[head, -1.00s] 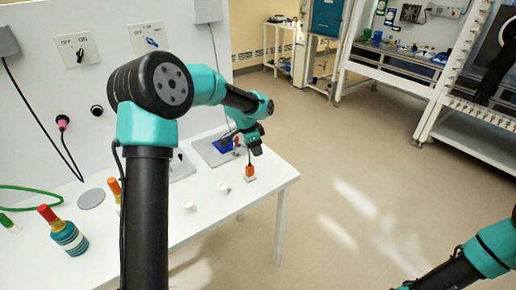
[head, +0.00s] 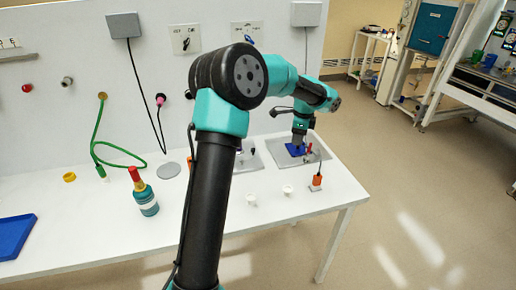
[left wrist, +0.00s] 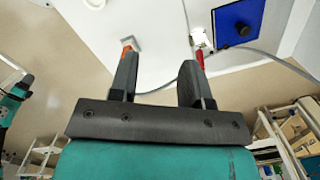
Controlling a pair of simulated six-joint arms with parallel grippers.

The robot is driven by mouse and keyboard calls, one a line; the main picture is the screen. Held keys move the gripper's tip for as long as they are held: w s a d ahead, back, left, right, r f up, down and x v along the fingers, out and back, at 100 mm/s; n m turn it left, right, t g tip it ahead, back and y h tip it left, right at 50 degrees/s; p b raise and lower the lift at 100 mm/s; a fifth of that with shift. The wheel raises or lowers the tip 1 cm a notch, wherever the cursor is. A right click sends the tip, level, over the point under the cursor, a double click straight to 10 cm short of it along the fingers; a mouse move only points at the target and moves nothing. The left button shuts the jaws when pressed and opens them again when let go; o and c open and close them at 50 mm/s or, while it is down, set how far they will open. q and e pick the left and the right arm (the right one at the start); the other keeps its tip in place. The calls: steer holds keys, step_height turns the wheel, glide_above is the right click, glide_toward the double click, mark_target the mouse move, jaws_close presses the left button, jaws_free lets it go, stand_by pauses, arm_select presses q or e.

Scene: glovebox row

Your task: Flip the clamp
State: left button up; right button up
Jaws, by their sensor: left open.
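The clamp's red handle (head: 309,147) stands beside a blue plate (head: 296,150) on a grey base plate (head: 278,157) at the table's right end. In the left wrist view, the red handle (left wrist: 200,60) shows just beside the right finger, partly hidden by it. A white clamp part (left wrist: 199,37) and the blue plate with a black knob (left wrist: 238,22) are near it. My left gripper (head: 299,138) is over this base plate, and in the left wrist view (left wrist: 160,72) its fingers are apart with nothing between them. My right gripper is out of view.
An orange block (head: 316,181) with a cable stands near the front right corner. Two small white pieces (head: 287,190) (head: 250,199) lie in front. A bottle (head: 144,193), a green hose (head: 97,145) and a blue tray (head: 14,235) are left. A panel wall (head: 150,75) bounds the back.

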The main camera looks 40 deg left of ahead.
mark_target(253, 149)
arm_select(q)
steer(key=s+a+r+g+y, duration=0.2)
steer(key=a+r, duration=0.4)
steer(key=a, duration=0.3)
steer(key=shift+s+a+r+y, duration=0.3)
steer(key=shift+s+y, duration=0.2)
steer(key=shift+s, duration=0.7)
steer(key=x, duration=1.7)
steer(key=shift+w+f, duration=0.1)
steer(key=shift+f, duration=0.1)
jaws_close()
